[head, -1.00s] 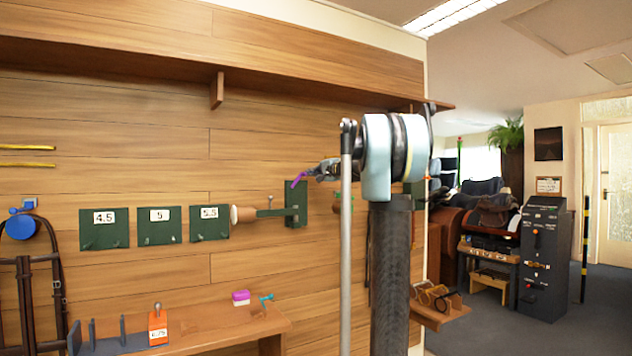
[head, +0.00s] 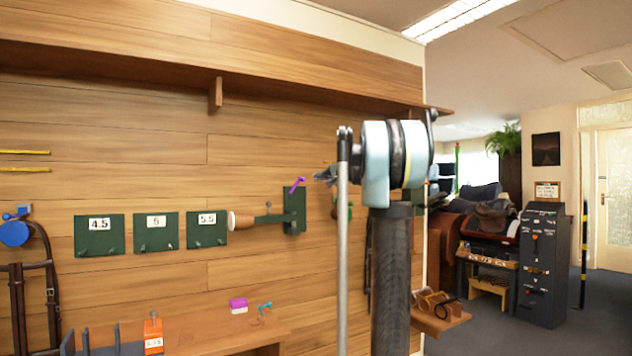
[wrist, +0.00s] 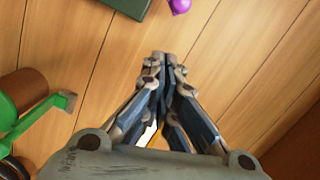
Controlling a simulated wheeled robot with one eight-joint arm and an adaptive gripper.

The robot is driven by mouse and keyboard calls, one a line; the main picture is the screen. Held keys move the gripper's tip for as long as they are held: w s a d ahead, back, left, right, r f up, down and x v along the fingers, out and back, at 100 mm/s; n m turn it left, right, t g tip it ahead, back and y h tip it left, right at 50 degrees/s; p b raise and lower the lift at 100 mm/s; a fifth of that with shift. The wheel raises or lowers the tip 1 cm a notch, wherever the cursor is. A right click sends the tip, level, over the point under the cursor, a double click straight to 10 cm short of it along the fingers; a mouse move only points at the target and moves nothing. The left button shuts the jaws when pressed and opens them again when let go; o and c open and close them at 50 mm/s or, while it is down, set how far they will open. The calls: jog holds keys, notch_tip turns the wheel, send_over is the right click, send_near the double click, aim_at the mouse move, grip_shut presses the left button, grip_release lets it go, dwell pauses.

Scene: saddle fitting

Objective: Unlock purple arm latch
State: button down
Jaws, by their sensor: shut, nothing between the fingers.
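The purple latch (head: 297,185) sits at the top of a dark green wall bracket (head: 295,210). In the head view it slants, its right end higher. A green arm with a wooden roller end (head: 240,221) reaches left from this bracket. The latch also shows partly, cut off by the top edge, in the wrist view (wrist: 180,6), beside a dark green corner. My gripper (wrist: 165,58) is shut and empty, its fingertips together in front of the wood wall, apart from the latch. In the head view my gripper (head: 325,174) is just right of the latch, partly hidden by my arm.
A bright green fitting (wrist: 40,112) stands left of my gripper in the wrist view. Green plates (head: 99,236) with number labels hang on the wall at left. A wooden shelf (head: 120,77) runs above and a bench (head: 220,335) below. Wall around the fingertips is bare.

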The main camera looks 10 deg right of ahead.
jog(key=v, duration=0.6)
jog(key=shift+s+d, duration=0.2)
jog(key=shift+s, duration=0.05)
